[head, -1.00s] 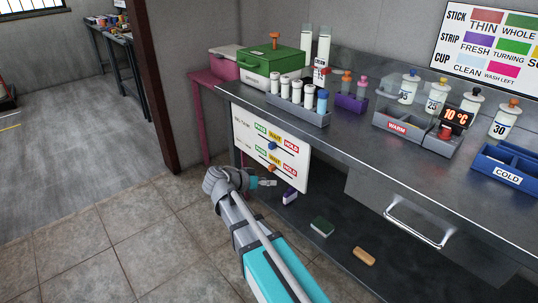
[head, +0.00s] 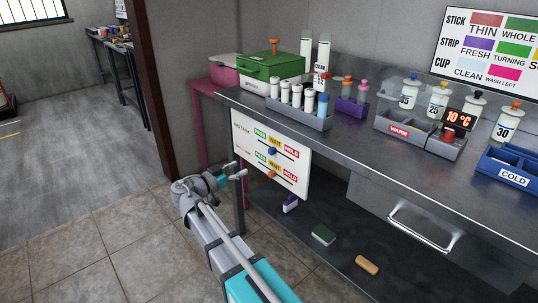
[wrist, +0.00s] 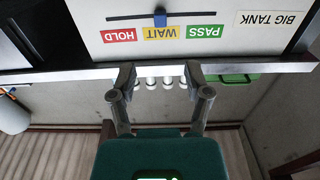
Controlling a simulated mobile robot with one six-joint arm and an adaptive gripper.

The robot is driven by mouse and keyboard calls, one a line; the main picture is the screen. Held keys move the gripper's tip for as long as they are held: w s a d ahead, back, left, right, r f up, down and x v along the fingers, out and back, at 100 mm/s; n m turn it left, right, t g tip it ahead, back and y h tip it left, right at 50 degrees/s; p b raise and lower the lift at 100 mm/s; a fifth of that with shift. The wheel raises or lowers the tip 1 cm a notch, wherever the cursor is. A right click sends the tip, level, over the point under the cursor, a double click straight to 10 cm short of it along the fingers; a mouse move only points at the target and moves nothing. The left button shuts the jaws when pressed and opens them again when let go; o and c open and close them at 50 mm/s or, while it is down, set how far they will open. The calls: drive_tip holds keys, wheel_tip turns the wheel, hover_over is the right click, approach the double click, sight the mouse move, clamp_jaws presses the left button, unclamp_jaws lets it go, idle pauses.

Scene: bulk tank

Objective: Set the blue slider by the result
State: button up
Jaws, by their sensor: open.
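The white slider board (head: 291,181) hangs at the left front of the steel counter. Its upper row has PASS, WAIT and HOLD labels, and the blue slider (head: 271,151) sits under WAIT. In the wrist view the board appears upside down, with the blue slider (wrist: 160,17) on its dark track by the yellow WAIT label and "BIG TANK" beside the row. An orange slider (head: 271,174) is on the lower row. My gripper (head: 240,170) is left of the board in the head view, apart from it. In the wrist view its fingers (wrist: 160,76) are spread and empty.
On the counter stand a green box (head: 271,69), a grey rack of bottles (head: 300,117), a WARM tray (head: 398,130) and a blue COLD tray (head: 515,179). A STICK, STRIP and CUP colour chart (head: 490,50) hangs behind. A display (head: 458,119) reads 10 °C.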

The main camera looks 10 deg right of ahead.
sight(269, 153)
drive_tip(key=x, duration=1.3)
drive_tip(key=shift+w+d, duration=0.15)
drive_tip(key=shift+d, duration=0.15)
clamp_jaws()
